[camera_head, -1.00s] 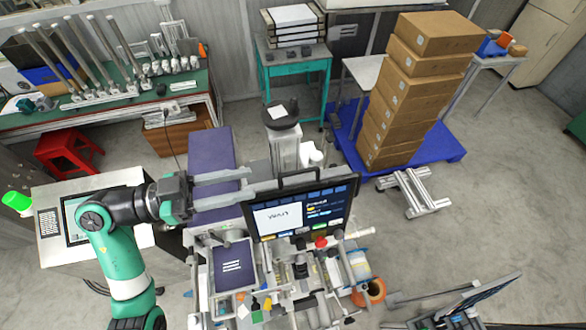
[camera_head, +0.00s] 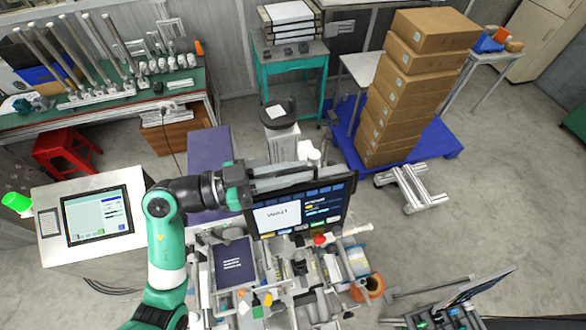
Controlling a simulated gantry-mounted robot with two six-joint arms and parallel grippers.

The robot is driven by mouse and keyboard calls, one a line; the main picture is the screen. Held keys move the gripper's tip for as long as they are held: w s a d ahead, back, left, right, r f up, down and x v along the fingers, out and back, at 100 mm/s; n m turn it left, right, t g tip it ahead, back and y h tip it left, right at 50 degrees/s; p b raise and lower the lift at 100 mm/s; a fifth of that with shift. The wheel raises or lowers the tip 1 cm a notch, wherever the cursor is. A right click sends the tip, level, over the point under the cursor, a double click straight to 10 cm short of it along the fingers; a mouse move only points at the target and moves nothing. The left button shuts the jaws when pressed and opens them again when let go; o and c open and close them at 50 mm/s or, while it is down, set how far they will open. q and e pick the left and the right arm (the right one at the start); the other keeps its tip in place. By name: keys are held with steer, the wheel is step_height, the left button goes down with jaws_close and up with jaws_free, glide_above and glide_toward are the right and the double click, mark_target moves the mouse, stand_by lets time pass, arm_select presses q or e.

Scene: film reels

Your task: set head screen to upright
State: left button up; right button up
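The head screen (camera_head: 330,207) is a dark, lit display in the middle of the camera_head view, above a bench machine. It faces me and leans; its exact angle is hard to judge. My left gripper (camera_head: 325,175) lies across its top edge, with both long grey fingers running rightward along it. The fingers cover the carry handle there. I cannot tell whether they have closed on the screen or only flank its edge. My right gripper is not in view.
A bench machine (camera_head: 290,285) with rods and small coloured parts sits below the screen. A control console (camera_head: 45,255) stands at left and another tilted screen (camera_head: 480,285) at lower right. Stacked cartons (camera_head: 415,90) stand behind at right. Open floor lies right of the machine.

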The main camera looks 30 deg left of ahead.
arm_select(q)
jaws_close()
stand_by(1.0)
steer(key=shift+s+d+f+m, duration=0.2)
steer(key=shift+s+d+m, duration=0.25)
steer(key=shift+s+m, duration=0.1)
steer(key=shift+s+d+f+m, duration=0.15)
steer(key=shift+s+d+m, duration=0.25)
steer(key=shift+m, duration=0.15)
steer(key=o, duration=0.5)
jaws_free()
steer(key=b+v, duration=0.1)
steer(key=v, duration=1)
steer(key=shift+s+a, duration=0.15)
steer(key=shift+a, duration=0.05)
